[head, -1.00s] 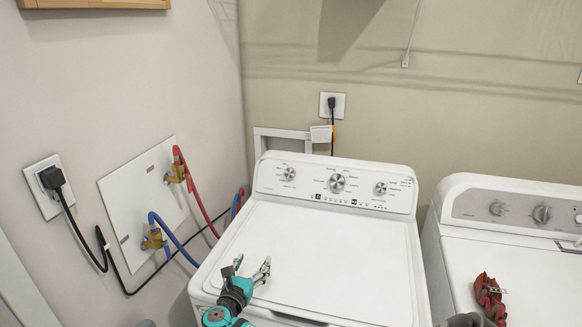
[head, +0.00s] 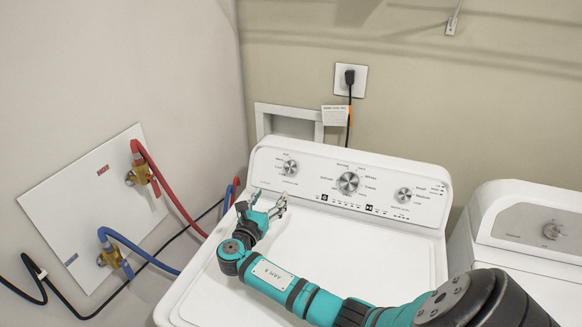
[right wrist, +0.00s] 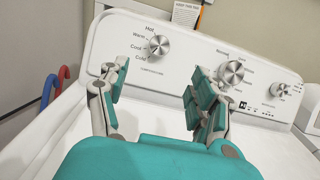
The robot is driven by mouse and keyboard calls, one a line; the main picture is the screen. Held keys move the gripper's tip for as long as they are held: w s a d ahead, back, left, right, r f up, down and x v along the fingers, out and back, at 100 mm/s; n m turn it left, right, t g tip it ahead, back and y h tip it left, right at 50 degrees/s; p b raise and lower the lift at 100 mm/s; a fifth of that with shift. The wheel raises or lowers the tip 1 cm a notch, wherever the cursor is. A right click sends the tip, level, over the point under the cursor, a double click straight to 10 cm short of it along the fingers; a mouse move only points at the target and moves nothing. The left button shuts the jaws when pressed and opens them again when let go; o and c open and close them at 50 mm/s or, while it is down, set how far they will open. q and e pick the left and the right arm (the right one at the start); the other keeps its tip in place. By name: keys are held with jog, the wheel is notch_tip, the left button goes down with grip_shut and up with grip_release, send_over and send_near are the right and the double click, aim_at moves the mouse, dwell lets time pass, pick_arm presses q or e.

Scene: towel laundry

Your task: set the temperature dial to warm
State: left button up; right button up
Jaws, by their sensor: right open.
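The temperature dial (head: 290,168) is the left silver knob on the washer's (head: 330,250) white control panel. In the right wrist view the dial (right wrist: 159,45) has the labels Hot, Warm, Cool and Cold on its left side. I cannot tell which label its pointer faces. My right gripper (head: 268,200) is over the left part of the lid, just in front of the panel and below the dial. It is open and empty. In the right wrist view its fingers (right wrist: 152,84) stand apart, with the dial beyond and between them, not touched. My left gripper is not in view.
A larger middle knob (head: 347,183) and a right knob (head: 403,195) share the panel. A dryer (head: 530,225) stands to the right. Red (head: 160,180) and blue (head: 150,258) hoses run along the left wall. A plugged outlet (head: 350,80) is behind the washer.

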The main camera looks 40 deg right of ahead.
jog(key=b, duration=0.3)
send_near(291, 167)
jog(key=b+x, duration=0.6)
jog(key=x, duration=0.2)
jog(key=shift+f+b, duration=0.1)
jog(key=shift+b, duration=0.25)
jog(key=shift+w+d, duration=0.2)
jog(key=shift+d, duration=0.15)
jog(key=shift+r, duration=0.25)
jog(key=c, duration=1.1)
jog(key=shift+f, duration=0.1)
jog(key=shift+b, duration=0.35)
